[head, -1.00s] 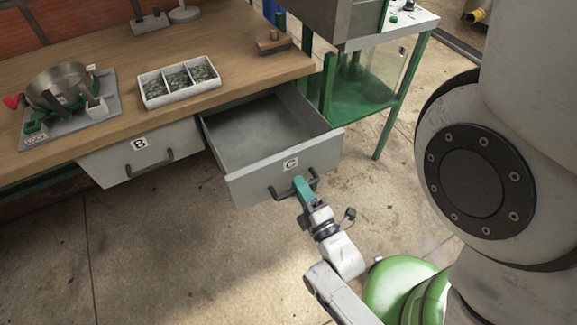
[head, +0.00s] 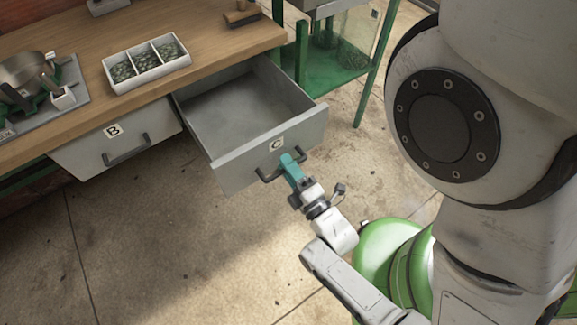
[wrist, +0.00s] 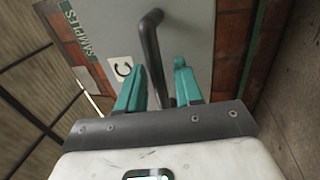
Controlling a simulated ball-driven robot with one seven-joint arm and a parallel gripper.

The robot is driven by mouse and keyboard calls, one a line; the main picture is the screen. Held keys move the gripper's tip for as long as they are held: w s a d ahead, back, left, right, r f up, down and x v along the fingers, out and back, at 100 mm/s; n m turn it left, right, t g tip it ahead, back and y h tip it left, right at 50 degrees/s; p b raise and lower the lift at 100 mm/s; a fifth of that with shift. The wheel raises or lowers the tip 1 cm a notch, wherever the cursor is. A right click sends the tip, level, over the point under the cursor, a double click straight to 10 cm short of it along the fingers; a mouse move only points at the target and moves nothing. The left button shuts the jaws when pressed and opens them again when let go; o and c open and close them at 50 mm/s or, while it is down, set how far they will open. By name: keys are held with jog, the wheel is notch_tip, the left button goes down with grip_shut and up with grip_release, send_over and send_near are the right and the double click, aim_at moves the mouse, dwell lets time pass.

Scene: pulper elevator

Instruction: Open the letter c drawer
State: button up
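The letter C drawer (head: 262,152) is a grey drawer under the wooden bench. It stands well pulled out, and its empty inside shows in the head view. Its front has a white C label and a dark bar handle (head: 268,176). My gripper (head: 287,159) is at the right part of this handle. In the wrist view, the two teal fingers (wrist: 158,82) are spread apart, with the handle (wrist: 151,45) running between them and a gap on either side. The C label (wrist: 122,69) shows beside the left finger.
The closed B drawer (head: 115,145) is to the left. A white three-part tray (head: 147,84) of dark green contents and a metal bowl (head: 22,70) stand on the bench (head: 215,50). A green stand (head: 360,80) is behind right. The floor in front is clear.

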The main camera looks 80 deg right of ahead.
jog(key=v, duration=1)
jog(key=shift+s+a+b, duration=0.25)
jog(key=shift+a+b, duration=0.1)
jog(key=shift+f, duration=0.15)
